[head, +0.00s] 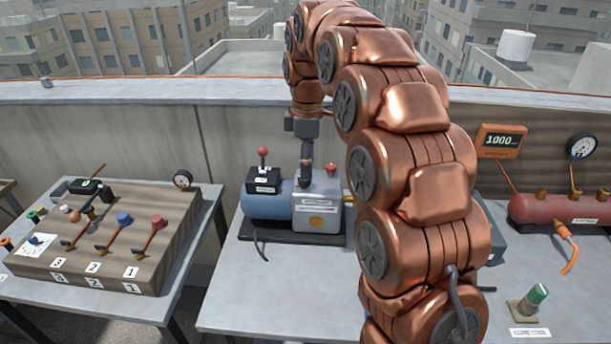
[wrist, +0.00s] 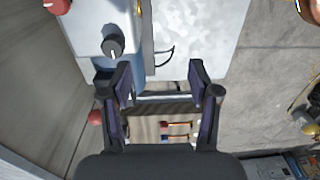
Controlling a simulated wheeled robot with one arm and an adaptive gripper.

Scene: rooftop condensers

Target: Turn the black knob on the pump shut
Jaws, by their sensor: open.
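The pump has a blue tank (head: 266,205) and a grey housing (head: 320,212) on a dark base on the middle table. In the wrist view, the black knob (wrist: 113,46) with a white mark stands on the grey housing (wrist: 85,25). My gripper (wrist: 161,72) is open and empty, its two fingers spread apart. The knob lies outside the fingers, beyond the left fingertip in that view. In the head view, my gripper (head: 306,180) points down at the pump's top, near the housing's left part. I cannot make out the black knob there.
A red-topped lever (head: 263,153) on a black switch box (head: 264,181) and a red knob (head: 331,169) stand close to my gripper. A valve board (head: 110,245) is on the left table. A red tank (head: 560,209) and a green-handled tool (head: 536,294) are at right.

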